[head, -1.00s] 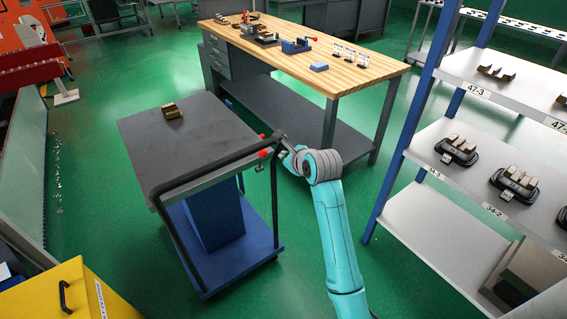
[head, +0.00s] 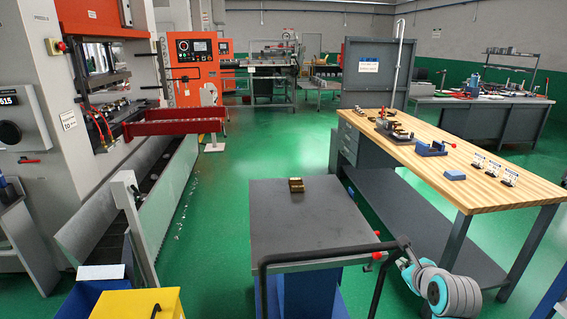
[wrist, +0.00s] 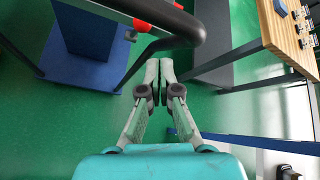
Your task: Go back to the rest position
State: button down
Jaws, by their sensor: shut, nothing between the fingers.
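My gripper (wrist: 159,70) is in the middle of the wrist view. Its two fingers are together and hold nothing. Green floor shows beyond the fingertips. The black handle bar (wrist: 170,22) of the cart passes close to the fingers, on the upper left. In the head view only part of my teal arm shows at the lower right, beside the cart handle (head: 330,253). The fingers are hard to make out there.
A wooden workbench (head: 500,187) with a blue vise (head: 431,148) stands to the right. A yellow box (head: 130,305) is at the lower left. Open green floor (head: 235,165) lies behind the cart.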

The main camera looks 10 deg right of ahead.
jog(key=s+a+f+n+t, duration=0.1)
jog(key=s+a+f+n, duration=0.6)
jog(key=s+f, duration=0.3)
jog(key=s+a+f+n, duration=0.7)
jog(key=s, duration=0.5)
jog(key=s+a+r+n, duration=0.2)
jog(key=s+n, duration=0.3)
jog(key=s, duration=0.4)
jog(key=s+a+r+n+t+y, duration=0.1)
jog(key=s+a+r+n, duration=0.1)
jog(key=s+n, duration=0.4)
jog(key=s+a+r+n+t+y, duration=0.1)
jog(key=s+r+n, duration=0.3)
jog(key=s, duration=0.9)
jog(key=shift+a+r+n, duration=0.2)
jog(key=shift+a+n, duration=0.6)
jog(key=shift+n, duration=0.4)
